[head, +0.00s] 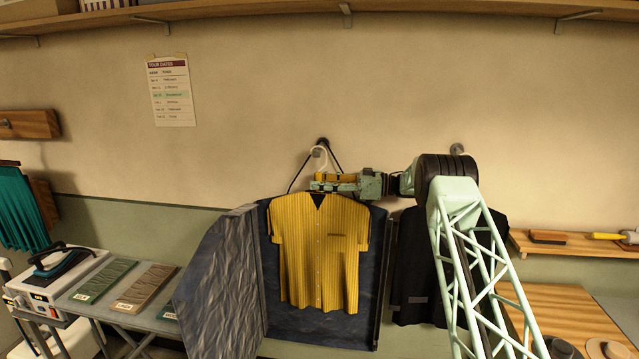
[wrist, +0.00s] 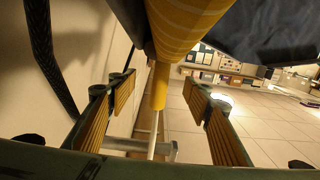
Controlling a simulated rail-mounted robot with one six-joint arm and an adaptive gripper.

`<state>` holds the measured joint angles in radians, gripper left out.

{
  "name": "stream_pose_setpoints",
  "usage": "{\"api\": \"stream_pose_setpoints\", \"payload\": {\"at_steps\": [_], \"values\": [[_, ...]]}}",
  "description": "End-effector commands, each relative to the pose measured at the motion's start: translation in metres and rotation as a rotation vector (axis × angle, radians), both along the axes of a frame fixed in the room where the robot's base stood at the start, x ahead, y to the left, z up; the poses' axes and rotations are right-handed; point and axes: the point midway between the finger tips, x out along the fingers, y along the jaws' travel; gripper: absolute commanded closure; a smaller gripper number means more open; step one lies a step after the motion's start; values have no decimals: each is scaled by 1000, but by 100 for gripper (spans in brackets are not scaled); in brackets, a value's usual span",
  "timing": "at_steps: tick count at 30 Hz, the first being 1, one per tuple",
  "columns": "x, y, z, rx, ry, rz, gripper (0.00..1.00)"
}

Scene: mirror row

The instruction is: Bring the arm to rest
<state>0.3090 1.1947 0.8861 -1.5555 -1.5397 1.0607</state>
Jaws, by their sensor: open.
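My gripper (head: 318,183) is at the top of the yellow striped shirt (head: 318,250), beside its collar and just under the white hanger hook (head: 320,152). The shirt hangs in front of an open dark blue garment bag (head: 375,225) on the wall. In the wrist view my gripper (wrist: 158,88) has its two fingers spread apart. A yellow upright piece and a thin white rod (wrist: 153,135) show between the fingers, with a gap on each side. Whether the hook rests on the wall peg (head: 323,142) is too small to tell.
A dark garment (head: 408,265) hangs to the right, partly behind my arm. A steamer iron (head: 58,262) and fabric swatches (head: 145,287) lie on a table at left. A shelf (head: 540,243) with a brush is at right.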

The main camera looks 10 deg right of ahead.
Motion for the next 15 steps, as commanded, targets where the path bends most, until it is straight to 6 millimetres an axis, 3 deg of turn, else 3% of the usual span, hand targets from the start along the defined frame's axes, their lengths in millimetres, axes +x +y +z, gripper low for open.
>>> {"api": "stream_pose_setpoints", "payload": {"at_steps": [15], "values": [[-4,-11,0,0,0,-1,55]]}}
